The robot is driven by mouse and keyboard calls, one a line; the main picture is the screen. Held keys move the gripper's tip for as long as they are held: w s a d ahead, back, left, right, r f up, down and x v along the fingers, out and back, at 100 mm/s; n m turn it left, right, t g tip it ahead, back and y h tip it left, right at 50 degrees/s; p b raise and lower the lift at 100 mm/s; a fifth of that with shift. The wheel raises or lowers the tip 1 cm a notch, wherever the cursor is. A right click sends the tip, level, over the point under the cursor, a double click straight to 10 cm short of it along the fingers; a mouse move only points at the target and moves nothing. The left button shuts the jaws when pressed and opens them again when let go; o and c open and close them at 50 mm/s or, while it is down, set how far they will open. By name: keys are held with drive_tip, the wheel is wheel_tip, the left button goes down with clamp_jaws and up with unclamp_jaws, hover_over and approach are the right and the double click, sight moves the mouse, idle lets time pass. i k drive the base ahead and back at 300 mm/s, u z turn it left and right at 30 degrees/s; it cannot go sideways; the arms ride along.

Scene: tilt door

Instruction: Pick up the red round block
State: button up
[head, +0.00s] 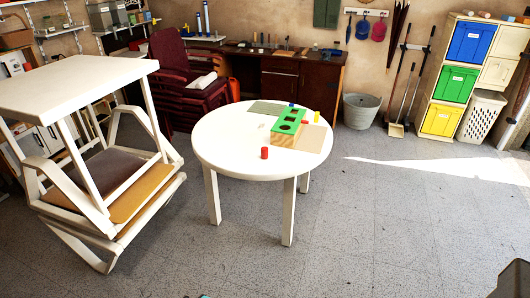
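The red round block (264,153) is a small upright cylinder on the white round table (225,150), near its front edge. It stands apart, just in front of the shape box (291,122), which has a green top with dark holes and wooden sides. A small yellow block (316,116) is to the right of the box, and a small blue block (291,105) is behind it; its exact shape is too small to tell. My gripper is not recognisable in this view.
A white canopied swing seat (140,190) stands close to the table's left. Grey floor (400,220) is open in front and to the right. A metal bucket (361,110) and a drawer cabinet (455,85) stand at the back. A dark shape cuts the lower right corner.

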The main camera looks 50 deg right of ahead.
sight(264, 150)
drive_tip(key=u, duration=0.05)
drive_tip(key=i, duration=1)
drive_tip(key=z, duration=0.05)
